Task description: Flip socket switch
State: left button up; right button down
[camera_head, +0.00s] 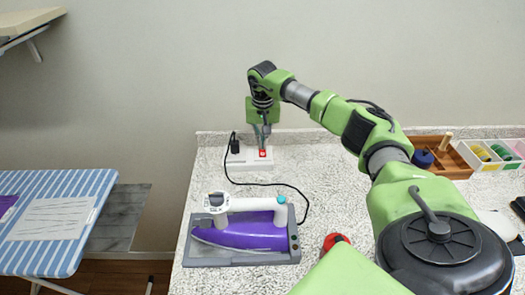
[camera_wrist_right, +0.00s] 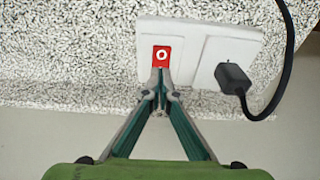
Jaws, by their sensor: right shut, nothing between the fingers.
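The white socket block (camera_head: 238,163) lies at the back of the speckled counter. Its red switch (camera_head: 262,153) is on the right part, and a black plug (camera_head: 234,146) sits in the left part. In the right wrist view the red switch (camera_wrist_right: 161,55) shows a white mark, with the black plug (camera_wrist_right: 232,78) to its right. My right gripper (camera_head: 264,147) points down and is shut and empty, its fingertips (camera_wrist_right: 161,72) at the edge of the red switch. I cannot tell whether they touch it. My left gripper is not in view.
A purple and white iron (camera_head: 245,230) rests on a grey tray (camera_head: 230,262) in front of the socket. Its black cord (camera_head: 290,186) curves across the counter. Sewing boxes (camera_head: 485,150) stand at the right. A striped ironing board (camera_head: 75,190) is at the left.

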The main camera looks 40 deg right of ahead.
jog(key=shift+s+f, duration=0.1)
jog(key=shift+f, duration=0.15)
jog(key=shift+r+p, duration=0.7)
jog(key=shift+r, duration=0.15)
jog(key=shift+r+p, duration=2)
jog(key=shift+r, duration=0.7)
